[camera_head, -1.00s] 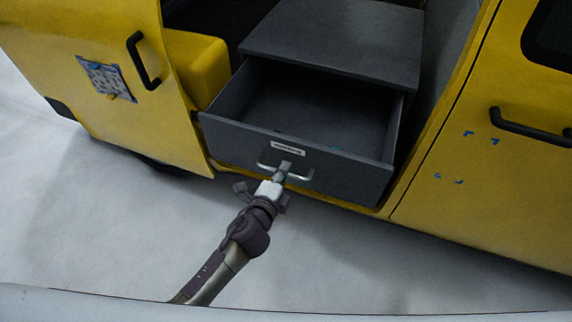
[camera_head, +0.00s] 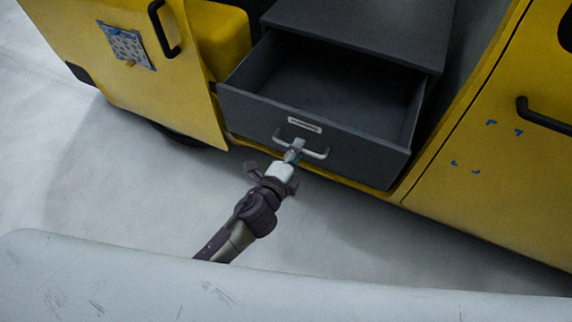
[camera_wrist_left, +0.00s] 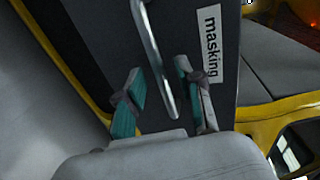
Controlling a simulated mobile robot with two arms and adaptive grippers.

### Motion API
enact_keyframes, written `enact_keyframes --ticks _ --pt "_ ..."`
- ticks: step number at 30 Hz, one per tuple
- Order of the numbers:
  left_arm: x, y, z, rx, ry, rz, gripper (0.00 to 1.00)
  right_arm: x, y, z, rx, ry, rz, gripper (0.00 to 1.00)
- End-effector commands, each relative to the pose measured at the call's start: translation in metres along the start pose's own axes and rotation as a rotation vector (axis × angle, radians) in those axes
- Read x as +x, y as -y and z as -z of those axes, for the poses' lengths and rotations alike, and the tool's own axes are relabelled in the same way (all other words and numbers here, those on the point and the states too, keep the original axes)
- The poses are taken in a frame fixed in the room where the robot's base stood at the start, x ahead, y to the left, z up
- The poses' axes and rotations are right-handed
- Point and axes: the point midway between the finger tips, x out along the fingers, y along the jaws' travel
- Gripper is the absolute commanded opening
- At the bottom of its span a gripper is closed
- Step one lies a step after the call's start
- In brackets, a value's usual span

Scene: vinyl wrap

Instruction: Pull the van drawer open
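The dark grey van drawer (camera_head: 310,137) stands pulled out of its cabinet, with its empty inside showing. Its silvery bar handle (camera_head: 317,154) is on the front panel below a white label (camera_head: 305,125). My left gripper (camera_head: 293,150) is at the handle's middle. In the left wrist view, the fingers of my left gripper (camera_wrist_left: 160,95) are apart, with the handle bar (camera_wrist_left: 154,60) between them and gaps on both sides. The label there reads "masking" (camera_wrist_left: 210,45). My right gripper is not in view.
The yellow van door (camera_head: 150,75) stands open at the left, with a black handle (camera_head: 162,28). A closed yellow panel (camera_head: 490,180) is at the right. The grey cabinet top (camera_head: 360,25) lies behind the drawer. Pale floor (camera_head: 335,230) in front is clear.

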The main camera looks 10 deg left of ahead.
Motion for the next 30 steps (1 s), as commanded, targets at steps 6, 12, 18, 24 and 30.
enact_keyframes --ticks 6,12,18,24,30 --pt "-0.049 -0.001 0.0 -0.002 -0.001 -0.003 0.37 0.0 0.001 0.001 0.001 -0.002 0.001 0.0" --pt "-0.085 -0.001 0.0 -0.002 -0.001 -0.003 0.37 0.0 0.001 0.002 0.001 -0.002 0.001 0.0" --pt "-0.1 0.0 0.0 -0.001 -0.001 0.0 0.37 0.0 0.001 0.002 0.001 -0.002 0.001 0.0" --pt "-0.102 0.0 0.0 0.0 -0.001 0.001 0.37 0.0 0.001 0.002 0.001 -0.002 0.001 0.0" --pt "-0.102 0.0 0.0 -0.001 -0.001 0.0 0.37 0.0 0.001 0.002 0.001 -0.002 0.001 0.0"
